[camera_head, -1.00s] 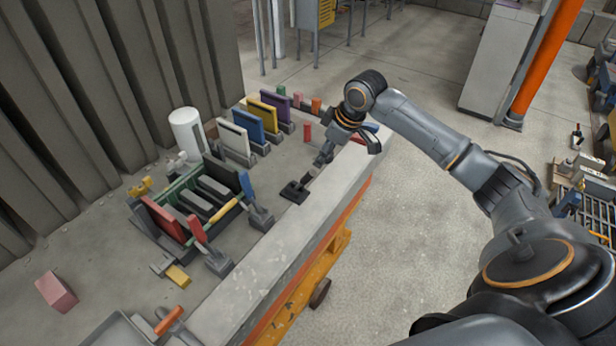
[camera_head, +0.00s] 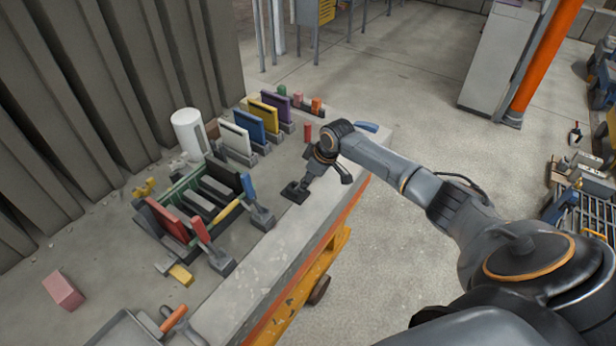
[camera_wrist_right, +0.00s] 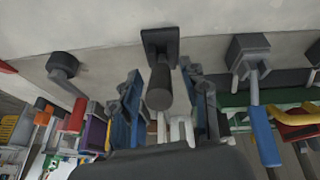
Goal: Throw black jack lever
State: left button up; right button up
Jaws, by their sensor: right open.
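The black jack lever has a flat black base (camera_head: 295,193) on the worktop near its front edge; its short shaft leans up and right toward my right gripper (camera_head: 319,171). In the right wrist view the lever's dark round handle (camera_wrist_right: 160,90) lies between the two spread fingers of my right gripper (camera_wrist_right: 167,98), with gaps visible beside it. The gripper is open around the handle. The lever's square base shows above it in that view. In the head view my wrist partly hides the handle and fingertips. My left gripper is not in view.
A green-framed mould rack (camera_head: 172,190) with panels stands to the left. A blue-handled lever (camera_head: 248,188) and a red-handled lever (camera_head: 201,230) stand along its front. Behind are a white cylinder (camera_head: 188,130) and several coloured panels. A pink block (camera_head: 63,290) lies far left.

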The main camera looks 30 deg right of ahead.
grip_shut()
